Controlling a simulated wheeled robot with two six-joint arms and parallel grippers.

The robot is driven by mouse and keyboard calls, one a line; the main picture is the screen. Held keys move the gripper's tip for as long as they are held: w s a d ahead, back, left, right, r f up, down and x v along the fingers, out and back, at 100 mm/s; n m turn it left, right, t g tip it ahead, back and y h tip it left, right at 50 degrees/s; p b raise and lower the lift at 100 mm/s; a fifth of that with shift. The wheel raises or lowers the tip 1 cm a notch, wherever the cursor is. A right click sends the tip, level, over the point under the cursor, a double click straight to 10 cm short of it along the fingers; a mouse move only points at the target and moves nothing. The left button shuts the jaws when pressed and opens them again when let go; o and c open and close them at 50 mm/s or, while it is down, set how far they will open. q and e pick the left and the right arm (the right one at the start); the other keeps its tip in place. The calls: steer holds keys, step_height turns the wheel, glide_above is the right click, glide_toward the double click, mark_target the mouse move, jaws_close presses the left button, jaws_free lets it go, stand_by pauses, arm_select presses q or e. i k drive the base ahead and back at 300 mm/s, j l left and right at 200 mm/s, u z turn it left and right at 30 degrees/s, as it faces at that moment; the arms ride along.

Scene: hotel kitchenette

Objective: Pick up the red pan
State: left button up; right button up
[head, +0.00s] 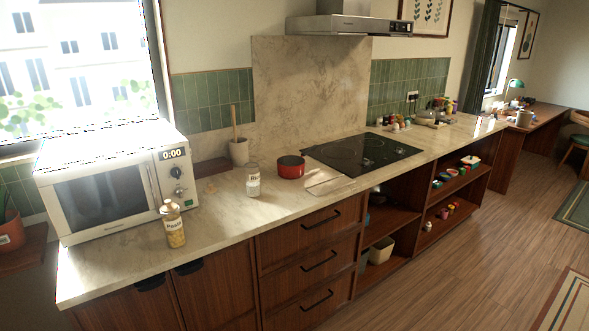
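The red pan (290,171) stands upright on the stone counter (225,215), just left of the black cooktop (362,153). It looks small and round with a dark inside. Neither of my grippers shows in the head view.
A labelled jar (253,182) stands left of the pan, and a pasta bottle (173,226) stands near the front edge by the white microwave (115,185). A crock (239,152) with a wooden utensil is behind. The counter's front is mostly clear.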

mark_target(300, 161)
steer(key=u, duration=0.4)
steer(key=i+l+u, duration=0.15)
steer(key=l+u, duration=0.15)
steer(key=i+l+u, duration=0.25)
steer(key=l+u, duration=0.55)
steer(key=l, duration=0.25)
